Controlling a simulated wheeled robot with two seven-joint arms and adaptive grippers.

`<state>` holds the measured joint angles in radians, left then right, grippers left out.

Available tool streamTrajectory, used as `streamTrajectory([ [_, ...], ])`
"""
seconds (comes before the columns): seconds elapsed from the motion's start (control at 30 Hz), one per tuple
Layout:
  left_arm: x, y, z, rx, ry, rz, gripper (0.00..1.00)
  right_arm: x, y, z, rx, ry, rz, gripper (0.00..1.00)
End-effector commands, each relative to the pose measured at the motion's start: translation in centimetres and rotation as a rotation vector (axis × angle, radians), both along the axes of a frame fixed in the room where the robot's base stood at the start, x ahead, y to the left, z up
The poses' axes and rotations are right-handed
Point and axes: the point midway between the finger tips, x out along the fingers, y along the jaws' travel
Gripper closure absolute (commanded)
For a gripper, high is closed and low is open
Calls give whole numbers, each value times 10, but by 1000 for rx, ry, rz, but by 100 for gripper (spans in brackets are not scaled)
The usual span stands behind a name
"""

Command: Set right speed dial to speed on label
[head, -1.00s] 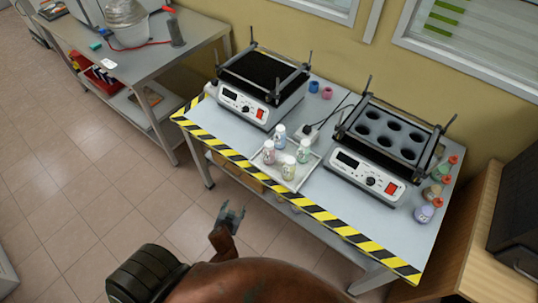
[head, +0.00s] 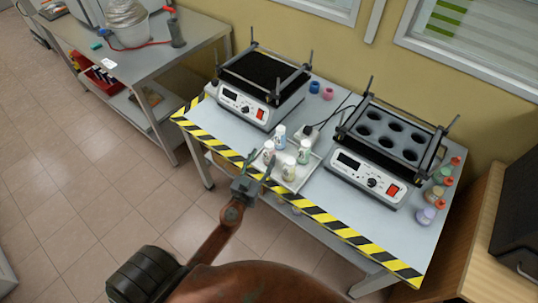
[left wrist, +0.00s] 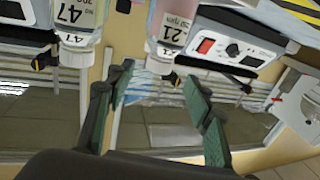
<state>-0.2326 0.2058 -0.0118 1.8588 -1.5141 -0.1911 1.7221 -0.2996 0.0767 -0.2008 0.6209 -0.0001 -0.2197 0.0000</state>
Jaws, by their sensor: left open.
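The right shaker (head: 385,150) has a top plate with round holes. Its white front panel carries a dark display, a black speed dial (head: 372,182) and a red switch (head: 393,190). The dial's setting is too small to read. Several labelled bottles stand in a shallow tray (head: 307,176) left of this shaker. In the left wrist view two bottles hang upside down in the picture; their labels seem to read 47 (left wrist: 76,18) and 21 (left wrist: 172,28). My left gripper (head: 259,165) is open and empty at the table's front edge, by the tray, apart from the dial. My right gripper is out of view.
The left shaker (head: 258,90) has a flat black top. Bottles with orange caps (head: 425,215) stand right of the right shaker. Black-and-yellow tape (head: 340,229) edges the table. A wooden cabinet (head: 465,235) stands at the right. The table in front of the right shaker is clear.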

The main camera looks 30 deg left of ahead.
Motion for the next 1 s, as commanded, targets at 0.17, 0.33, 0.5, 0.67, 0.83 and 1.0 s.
streamTrajectory([
  [0.17, 20, 4, 2, 2, -2, -1, 52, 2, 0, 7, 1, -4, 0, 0],
  [0.33, 41, 7, -1, 2, -2, 0, 52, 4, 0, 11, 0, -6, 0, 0],
  [0.5, 63, 11, -3, 0, -2, 1, 52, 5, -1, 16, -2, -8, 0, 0],
  [0.67, 70, 12, -4, 0, 0, 1, 52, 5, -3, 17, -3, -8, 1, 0],
  [0.83, 70, 12, -5, 0, 0, 1, 52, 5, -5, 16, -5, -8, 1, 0],
  [1.0, 70, 12, -5, 0, 0, 1, 64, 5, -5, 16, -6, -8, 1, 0],
])
